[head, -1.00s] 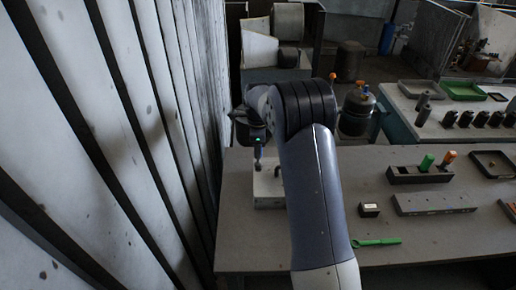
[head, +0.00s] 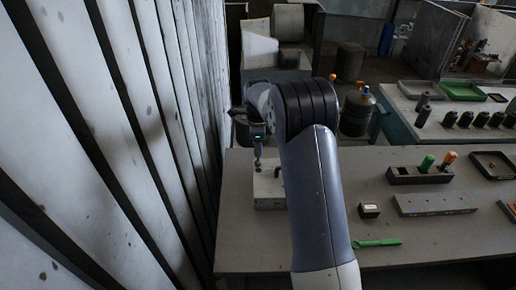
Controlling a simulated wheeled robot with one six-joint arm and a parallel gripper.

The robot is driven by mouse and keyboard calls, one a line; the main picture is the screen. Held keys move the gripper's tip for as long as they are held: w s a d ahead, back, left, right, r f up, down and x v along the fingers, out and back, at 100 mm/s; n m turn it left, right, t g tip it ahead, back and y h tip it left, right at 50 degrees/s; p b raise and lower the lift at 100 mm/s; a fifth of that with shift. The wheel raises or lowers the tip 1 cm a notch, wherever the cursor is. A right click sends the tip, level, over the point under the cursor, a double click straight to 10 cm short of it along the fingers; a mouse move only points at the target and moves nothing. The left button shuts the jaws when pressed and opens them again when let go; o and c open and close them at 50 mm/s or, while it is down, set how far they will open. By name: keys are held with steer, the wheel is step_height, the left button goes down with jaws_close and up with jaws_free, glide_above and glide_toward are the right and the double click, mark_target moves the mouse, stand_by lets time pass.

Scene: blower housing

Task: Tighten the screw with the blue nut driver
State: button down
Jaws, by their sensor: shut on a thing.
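My gripper (head: 258,150) is at the end of my arm, at the left of the table, pointing down. It is shut on a slim upright tool, the blue nut driver (head: 258,164), whose lower end is at the top of a pale block-shaped housing (head: 266,203). My arm hides part of the housing's right side. The screw is too small to make out, and I cannot tell whether the driver's tip touches it.
A dark holder (head: 405,179) carries a green-handled driver (head: 427,163) and an orange-handled one (head: 450,158). A ribbed wall (head: 120,130) is close on the left.

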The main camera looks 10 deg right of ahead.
steer(key=shift+r, duration=3.35)
